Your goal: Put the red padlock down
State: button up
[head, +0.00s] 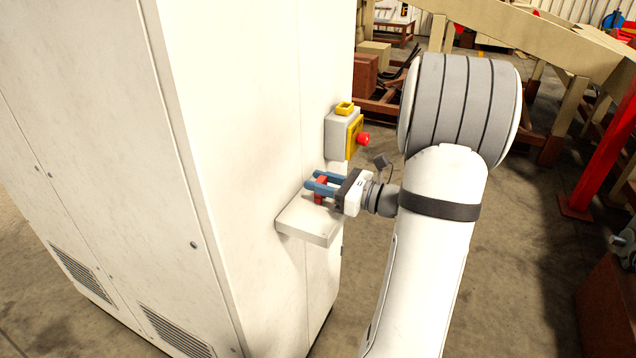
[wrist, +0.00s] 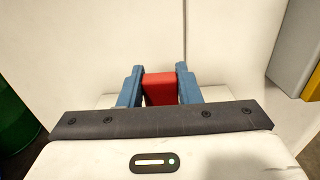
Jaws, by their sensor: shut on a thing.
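The red padlock (head: 320,190) is between the two blue fingers of my gripper (head: 322,183), which is shut on it. In the wrist view the padlock (wrist: 159,88) shows as a red block with a blue finger against each side. My gripper (wrist: 160,86) points toward the cabinet wall. The padlock is over a small white shelf (head: 308,221) fixed to the cabinet's side. I cannot tell whether the padlock's lower end touches the shelf. The padlock's shackle is not clearly visible.
A large white cabinet (head: 235,130) stands behind the shelf. A grey and yellow box with a red emergency-stop button (head: 363,139) sticks out just above and right of the shelf. A green drum (wrist: 18,125) shows at the left of the wrist view. A red post (head: 606,140) stands far right.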

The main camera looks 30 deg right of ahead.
jog(key=shift+f, duration=0.15)
jog(key=o, duration=1)
jog(key=shift+s, duration=0.1)
